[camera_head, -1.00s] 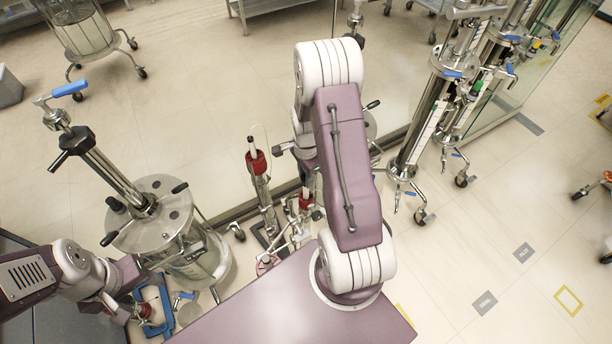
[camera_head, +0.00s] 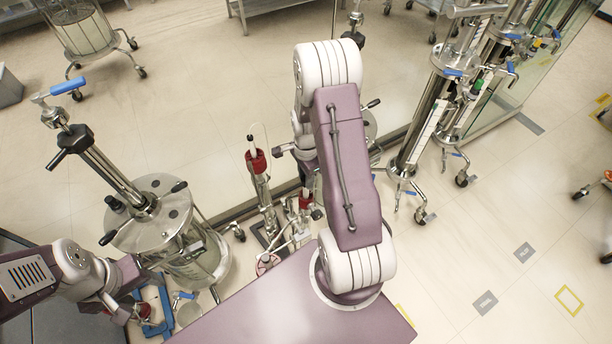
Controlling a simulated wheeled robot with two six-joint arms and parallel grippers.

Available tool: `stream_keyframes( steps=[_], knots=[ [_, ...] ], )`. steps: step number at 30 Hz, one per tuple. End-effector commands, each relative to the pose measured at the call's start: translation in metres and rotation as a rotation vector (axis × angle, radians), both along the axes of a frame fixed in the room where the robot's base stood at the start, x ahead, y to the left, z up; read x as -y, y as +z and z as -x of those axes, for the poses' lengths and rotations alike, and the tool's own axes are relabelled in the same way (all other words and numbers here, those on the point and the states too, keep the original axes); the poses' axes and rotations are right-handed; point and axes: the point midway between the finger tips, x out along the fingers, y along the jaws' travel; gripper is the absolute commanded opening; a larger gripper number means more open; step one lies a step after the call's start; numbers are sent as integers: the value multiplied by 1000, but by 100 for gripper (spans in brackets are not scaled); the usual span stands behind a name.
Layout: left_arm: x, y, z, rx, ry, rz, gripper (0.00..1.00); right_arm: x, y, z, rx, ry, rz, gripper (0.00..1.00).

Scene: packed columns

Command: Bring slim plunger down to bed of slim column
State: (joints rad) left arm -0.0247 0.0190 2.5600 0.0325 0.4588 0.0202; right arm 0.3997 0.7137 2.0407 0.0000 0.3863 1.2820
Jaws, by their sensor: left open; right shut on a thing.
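A slim glass column with a red collar (camera_head: 256,161) stands left of my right arm, with a thin tube rising from its top. A second red collar (camera_head: 306,200) shows just beside my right arm, low down. My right gripper (camera_head: 297,157) is mostly hidden behind my own arm link, close to these red collars. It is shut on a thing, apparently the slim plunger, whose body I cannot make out. How deep the plunger sits and the column bed are hidden. My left gripper (camera_head: 142,309) is open at lower left, near a small red part over a blue tray (camera_head: 158,320).
A wide lidded steel and glass vessel (camera_head: 158,212) with a tall blue-handled rod stands left. Tall steel columns (camera_head: 424,125) on casters stand at right. A glass panel edge runs behind the slim column. Open floor lies at lower right.

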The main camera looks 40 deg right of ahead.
Motion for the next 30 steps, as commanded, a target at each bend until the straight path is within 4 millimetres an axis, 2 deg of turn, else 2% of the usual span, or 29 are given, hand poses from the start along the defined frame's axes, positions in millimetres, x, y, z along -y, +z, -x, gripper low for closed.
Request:
stream_keyframes(
  steps=[6,7,9,17,20,30],
  knots=[
    [0,0,0,0,0,0,55,0,-1,0,-1,0,0,0],
    [0,0,0,0,0,0,55,0,-1,0,-1,0,0,38],
    [0,0,0,0,0,0,55,0,-1,0,-1,0,0,52],
    [0,0,0,0,0,0,55,0,-1,0,-1,0,0,52],
    [0,-1,0,0,0,0,55,0,7,-1,3,0,1,52],
    [0,-6,0,0,0,0,55,0,76,-1,4,0,1,52]
  ],
)
